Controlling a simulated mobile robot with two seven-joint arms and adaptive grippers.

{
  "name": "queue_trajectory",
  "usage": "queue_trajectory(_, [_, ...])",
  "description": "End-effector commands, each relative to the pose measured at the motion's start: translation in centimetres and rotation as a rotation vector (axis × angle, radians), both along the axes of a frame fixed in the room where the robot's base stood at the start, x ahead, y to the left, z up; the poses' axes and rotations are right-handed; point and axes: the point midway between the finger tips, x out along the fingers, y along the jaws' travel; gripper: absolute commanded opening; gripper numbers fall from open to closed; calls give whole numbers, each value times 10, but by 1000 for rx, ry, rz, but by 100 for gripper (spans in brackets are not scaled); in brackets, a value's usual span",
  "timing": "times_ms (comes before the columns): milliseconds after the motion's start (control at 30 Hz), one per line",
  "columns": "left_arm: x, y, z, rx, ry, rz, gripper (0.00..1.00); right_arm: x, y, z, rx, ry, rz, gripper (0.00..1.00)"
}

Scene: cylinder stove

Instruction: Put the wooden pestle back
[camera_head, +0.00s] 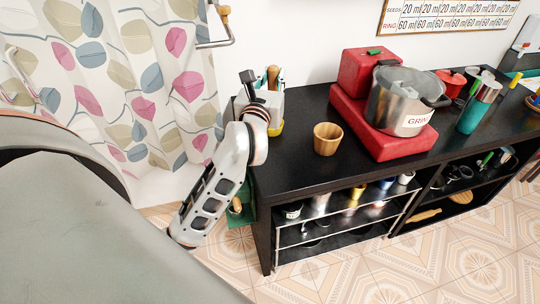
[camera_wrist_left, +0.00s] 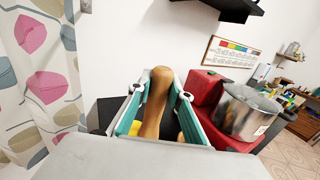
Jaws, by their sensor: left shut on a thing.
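The wooden pestle (camera_wrist_left: 155,95) stands up between the teal-padded fingers of my left gripper (camera_wrist_left: 160,108) in the left wrist view. The gripper is shut on it. In the head view my left gripper (camera_head: 264,86) is at the left back corner of the black counter, with the pestle's rounded top (camera_head: 273,74) showing there. A wooden cup, likely the mortar (camera_head: 327,139), stands upright on the counter to the right of the gripper, apart from it. The pestle's lower end is hidden. My right gripper is out of view.
A red stove (camera_head: 375,132) carries a large steel pot (camera_head: 399,101). A teal bottle (camera_head: 477,108) stands further right. Bare counter (camera_head: 290,165) surrounds the cup. A patterned curtain (camera_head: 130,70) hangs at left.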

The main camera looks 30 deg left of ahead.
Motion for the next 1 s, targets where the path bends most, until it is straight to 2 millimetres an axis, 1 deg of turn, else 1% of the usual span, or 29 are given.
queue_trajectory(333, [-1,0,-83,-3,7,1,0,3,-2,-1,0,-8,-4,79])
queue_trajectory(500, [0,-1,-123,-3,4,1,0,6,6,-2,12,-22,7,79])
queue_trajectory(633, [0,-1,-143,-2,3,0,0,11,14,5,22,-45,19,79])
queue_trajectory(767, [0,0,-152,0,0,0,0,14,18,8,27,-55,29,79])
queue_trajectory(867, [0,0,-160,-1,2,0,0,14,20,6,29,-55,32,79])
queue_trajectory(1000, [0,-1,-183,-3,2,1,0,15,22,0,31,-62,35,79])
